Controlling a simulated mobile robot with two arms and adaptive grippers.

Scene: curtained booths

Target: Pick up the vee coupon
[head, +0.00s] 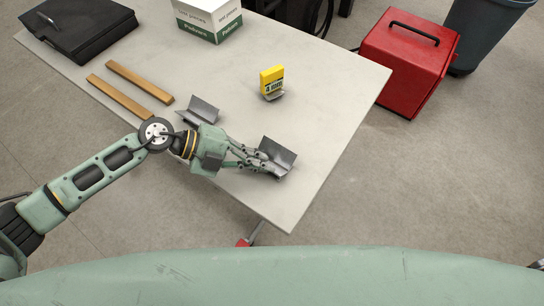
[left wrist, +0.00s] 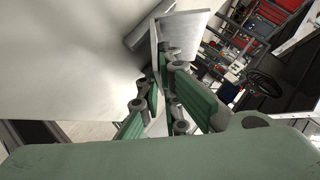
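A grey metal vee coupon (head: 279,153), an angled piece with two flat leaves, is at the front right of the table. My left gripper (head: 262,162) reaches it from the left, with its fingers at the coupon's near left side. In the left wrist view the coupon (left wrist: 184,29) stands between the fingertips (left wrist: 160,72), which close on one leaf from both sides. Whether the coupon still touches the table is hard to tell. A second similar angled metal piece (head: 203,109) lies farther back, partly behind my left arm. My right gripper is not in view.
On the pale table (head: 320,100) are a yellow box (head: 271,79) on a small metal piece, two wooden strips (head: 130,90), a black case (head: 79,28) and a white-green carton (head: 209,20). A red box (head: 405,62) stands off the right edge. The table's right part is clear.

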